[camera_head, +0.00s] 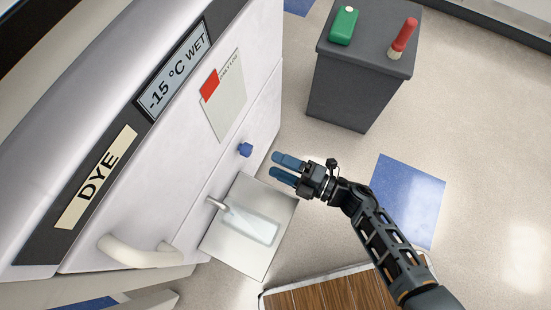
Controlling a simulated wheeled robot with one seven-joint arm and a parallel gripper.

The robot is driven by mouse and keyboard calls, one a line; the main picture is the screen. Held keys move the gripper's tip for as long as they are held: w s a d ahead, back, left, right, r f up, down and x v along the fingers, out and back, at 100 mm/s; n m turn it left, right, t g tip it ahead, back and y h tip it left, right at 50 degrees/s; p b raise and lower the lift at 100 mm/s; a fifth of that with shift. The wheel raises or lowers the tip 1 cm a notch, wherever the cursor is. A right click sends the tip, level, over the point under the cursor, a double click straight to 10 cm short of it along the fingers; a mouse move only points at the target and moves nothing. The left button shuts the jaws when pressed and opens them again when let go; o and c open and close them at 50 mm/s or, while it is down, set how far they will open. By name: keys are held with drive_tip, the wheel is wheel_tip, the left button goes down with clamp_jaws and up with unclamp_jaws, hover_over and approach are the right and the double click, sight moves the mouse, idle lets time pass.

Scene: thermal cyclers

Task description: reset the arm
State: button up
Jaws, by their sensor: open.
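My gripper (281,168) is at the middle of the head camera view, at the end of my black arm. Its two blue fingers are apart, with nothing seen between them. The fingers point left toward the white freezer front (190,160). A blue knob (245,149) on that front lies just left of the fingertips; a gap shows between them in the picture. My arm reaches in from the lower right and is bent at the wrist.
The freezer has a curved handle (137,254) and a display reading -15 °C WET (178,70). A metal plate (225,246) lies below the knob. A dark cabinet (350,88) bears a green object (343,25) and a red-topped one (403,38). Open floor lies to the right.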

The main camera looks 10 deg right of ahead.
idle(0.4)
drive_tip(key=s+d+r+m+t+h, duration=0.6)
drive_tip(key=s+d+r+m+h, duration=0.4)
drive_tip(key=s+d+r+m, duration=0.55)
drive_tip(key=s+a+r+m+g+h, duration=0.15)
drive_tip(key=s+r+m+h, duration=0.25)
drive_tip(key=s+r+m, duration=0.75)
wheel_tip(320, 180, up, 24)
drive_tip(key=w+n+p, duration=0.1)
drive_tip(key=w+p, duration=0.1)
drive_tip(key=p, duration=2)
drive_tip(key=shift+d+n+g+p, duration=0.15)
drive_tip(key=shift+n+g+p, duration=0.15)
drive_tip(key=shift+g+p, duration=0.05)
